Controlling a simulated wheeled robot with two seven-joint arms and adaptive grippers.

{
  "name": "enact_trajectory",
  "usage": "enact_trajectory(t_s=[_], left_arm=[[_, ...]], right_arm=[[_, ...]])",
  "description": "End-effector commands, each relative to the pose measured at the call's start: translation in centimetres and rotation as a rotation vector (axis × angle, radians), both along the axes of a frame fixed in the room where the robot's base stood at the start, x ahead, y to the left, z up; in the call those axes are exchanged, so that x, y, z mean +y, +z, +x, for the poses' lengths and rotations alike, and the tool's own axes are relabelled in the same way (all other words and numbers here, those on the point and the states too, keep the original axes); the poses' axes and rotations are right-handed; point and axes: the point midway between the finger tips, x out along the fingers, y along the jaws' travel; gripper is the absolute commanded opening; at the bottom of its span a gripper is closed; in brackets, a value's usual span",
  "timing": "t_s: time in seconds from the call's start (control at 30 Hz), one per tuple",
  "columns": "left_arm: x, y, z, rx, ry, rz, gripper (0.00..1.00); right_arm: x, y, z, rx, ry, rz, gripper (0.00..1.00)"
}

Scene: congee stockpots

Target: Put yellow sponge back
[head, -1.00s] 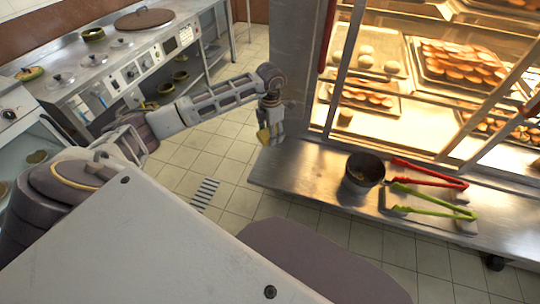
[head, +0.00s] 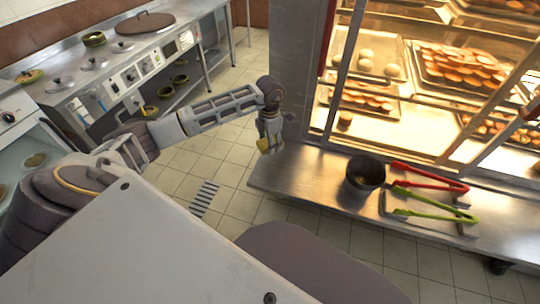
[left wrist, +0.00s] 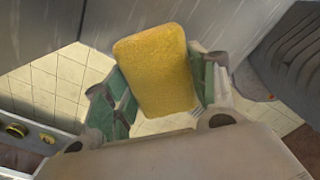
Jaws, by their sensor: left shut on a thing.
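The yellow sponge (left wrist: 155,68) fills the middle of the left wrist view, held between the green-padded fingers of my left gripper (left wrist: 160,95). In the head view my left gripper (head: 270,137) hangs fingers down beside the left end of the steel shelf. Only a small yellow edge of the sponge (head: 262,146) shows there. The sponge appears to be just above the shelf's left edge or slightly outside it; I cannot tell if it touches. My right gripper is not in view.
On the steel shelf (head: 300,176) stand a dark pot (head: 364,174) and a tray (head: 420,215) with red tongs (head: 430,175) and green tongs (head: 435,203). The shelf's left end is bare. A lit glass food cabinet (head: 400,90) rises behind. A stove counter (head: 65,90) is at far left.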

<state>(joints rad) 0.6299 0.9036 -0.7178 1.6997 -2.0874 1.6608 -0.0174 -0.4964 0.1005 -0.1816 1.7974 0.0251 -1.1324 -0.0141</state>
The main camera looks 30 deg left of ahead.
Motion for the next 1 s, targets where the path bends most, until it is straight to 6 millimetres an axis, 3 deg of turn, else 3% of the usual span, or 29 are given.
enact_trajectory(t_s=[0.2,0.67,0.87,1.0], left_arm=[[0.0,-2.8,0.0,0.001,0.000,-0.001,0.35],[0.0,-3.4,0.0,0.000,-0.001,0.000,0.35],[-0.1,-5.1,0.0,0.001,-0.001,-0.001,0.35],[0.0,-6.5,0.0,0.001,0.000,0.000,0.35]], right_arm=[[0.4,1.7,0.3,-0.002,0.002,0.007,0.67],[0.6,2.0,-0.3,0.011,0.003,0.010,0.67],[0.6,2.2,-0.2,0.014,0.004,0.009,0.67],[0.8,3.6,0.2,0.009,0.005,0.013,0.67]])
